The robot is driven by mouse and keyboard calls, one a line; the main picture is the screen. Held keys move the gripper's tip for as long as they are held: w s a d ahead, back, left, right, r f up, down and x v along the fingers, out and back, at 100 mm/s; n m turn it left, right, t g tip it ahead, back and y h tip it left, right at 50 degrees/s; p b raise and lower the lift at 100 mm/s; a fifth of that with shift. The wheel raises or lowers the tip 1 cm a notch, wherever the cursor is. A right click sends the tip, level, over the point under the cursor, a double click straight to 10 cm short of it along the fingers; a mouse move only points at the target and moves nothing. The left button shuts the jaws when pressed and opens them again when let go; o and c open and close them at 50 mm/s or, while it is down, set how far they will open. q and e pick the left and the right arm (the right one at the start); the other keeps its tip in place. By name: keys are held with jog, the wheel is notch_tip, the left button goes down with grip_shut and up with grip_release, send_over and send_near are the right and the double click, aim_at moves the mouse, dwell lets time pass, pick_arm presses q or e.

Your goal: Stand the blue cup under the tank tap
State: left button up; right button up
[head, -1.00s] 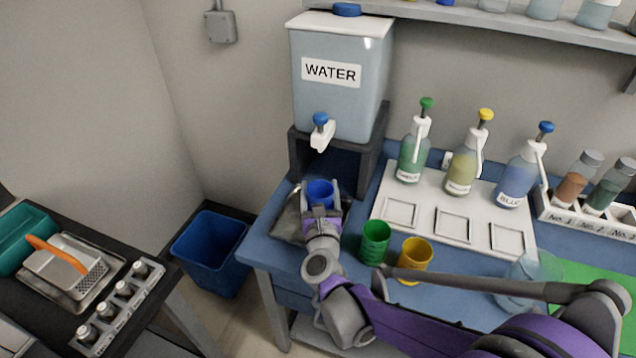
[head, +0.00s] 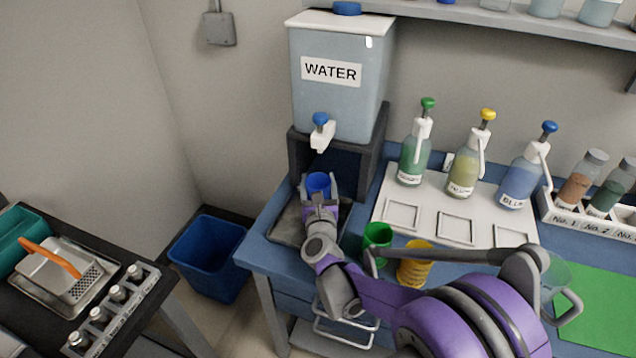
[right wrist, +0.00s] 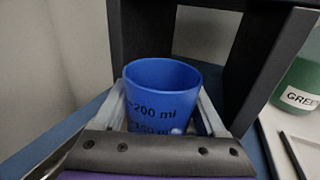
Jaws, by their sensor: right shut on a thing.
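The blue cup (head: 318,182) is upright between the fingers of my right gripper (head: 320,190), which is shut on it. In the right wrist view the cup (right wrist: 162,92) shows volume marks, with a gripper finger on each side. The cup is at the front of the dark stand's opening, below the tank tap (head: 321,132). The water tank (head: 340,85) sits on top of the stand (head: 365,165). I cannot tell whether the cup's base touches the tray (head: 285,226) under it. My left gripper is not in view.
A green cup (head: 377,237) and a yellow cup (head: 414,262) stand right of my right arm. Pump bottles (head: 413,155) stand on a white panel (head: 383,212) to the right. A blue bin (head: 208,257) is on the floor at left.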

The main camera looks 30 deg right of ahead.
jog(key=shift+f, duration=0.15)
jog(key=o, duration=1.3)
jog(key=shift+r, duration=0.2)
jog(key=v, duration=1.2)
jog(key=shift+p, duration=0.4)
